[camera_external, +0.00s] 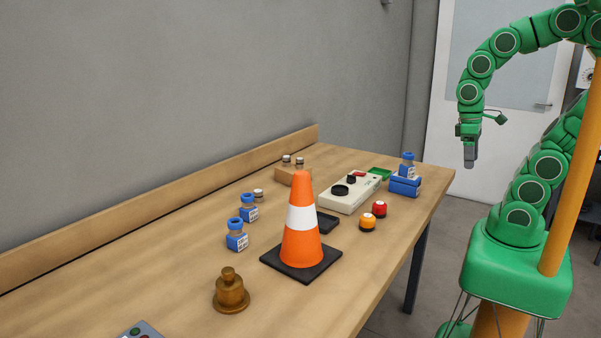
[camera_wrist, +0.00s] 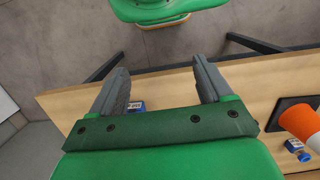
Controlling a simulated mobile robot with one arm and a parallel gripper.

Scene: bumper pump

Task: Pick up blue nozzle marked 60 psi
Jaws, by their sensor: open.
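Three blue-capped nozzles with white labels stand on the table. One nozzle (camera_external: 248,211) and another (camera_external: 237,240) stand left of the cone; a third (camera_external: 408,161) stands on a blue block (camera_external: 404,187) at the far right end. The label print is too small to read, so I cannot tell which is marked 60 psi. The wrist view shows a blue nozzle (camera_wrist: 297,149) beside the cone and a small blue object (camera_wrist: 136,106) beside the left finger. My gripper (camera_external: 470,164) is open and empty, raised beyond the table's right edge; its spread fingers show in the wrist view (camera_wrist: 160,72).
An orange cone (camera_external: 302,238) with a black base stands mid-table. A brown stepped weight (camera_external: 230,292), a beige device (camera_external: 344,197), a red button (camera_external: 379,210) and an orange button (camera_external: 367,223) are also there. A wooden ledge (camera_external: 160,210) runs along the wall. The near right table strip is clear.

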